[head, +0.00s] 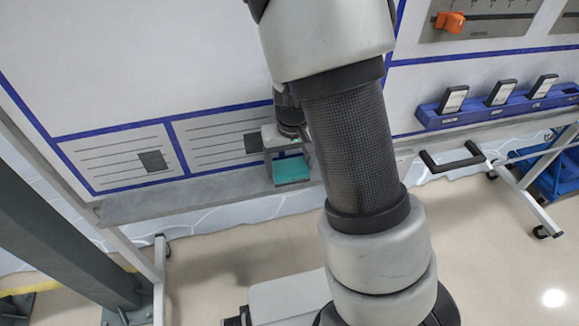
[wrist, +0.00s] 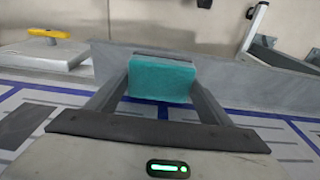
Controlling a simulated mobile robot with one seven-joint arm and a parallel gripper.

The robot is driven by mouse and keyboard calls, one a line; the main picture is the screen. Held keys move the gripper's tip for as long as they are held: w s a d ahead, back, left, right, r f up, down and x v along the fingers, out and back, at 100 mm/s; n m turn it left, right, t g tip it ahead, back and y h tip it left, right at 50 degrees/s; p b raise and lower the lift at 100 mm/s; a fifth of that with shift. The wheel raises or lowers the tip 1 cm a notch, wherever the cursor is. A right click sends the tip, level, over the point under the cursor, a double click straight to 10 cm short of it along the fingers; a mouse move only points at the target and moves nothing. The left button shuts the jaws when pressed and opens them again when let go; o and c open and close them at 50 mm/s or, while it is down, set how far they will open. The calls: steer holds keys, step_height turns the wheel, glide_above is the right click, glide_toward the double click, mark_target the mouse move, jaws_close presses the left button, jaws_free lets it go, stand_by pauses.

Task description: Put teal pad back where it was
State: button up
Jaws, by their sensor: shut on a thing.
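The teal pad (head: 292,171) is a flat teal block near the ledge below the white panel in the head view. In the wrist view the teal pad (wrist: 162,79) sits between the fingertips of my gripper (wrist: 160,92). My gripper (head: 288,158) is shut on it. The pad's far side is hidden, and I cannot tell whether it touches the ledge. My arm covers the area to the right of the gripper in the head view.
The grey ledge (head: 150,204) runs along the panel's bottom. A blue rack (head: 480,111) with several upright devices and an orange knob (head: 450,22) are on the right. A wheeled cart (head: 520,180) stands at the right. A yellow handle (wrist: 54,34) shows in the wrist view.

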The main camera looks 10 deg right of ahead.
mark_target(291, 169)
steer(key=o, duration=0.9)
steer(key=shift+w+f, duration=0.15)
steer(key=shift+o, duration=0.2)
step_height(291, 169, up, 12)
steer(key=s+p, duration=0.1)
steer(key=p, duration=0.3)
steer(key=s+r+t, duration=0.4)
steer(key=s+r, duration=1.3)
steer(key=shift+s+r, duration=0.15)
steer(key=shift+s, duration=0.05)
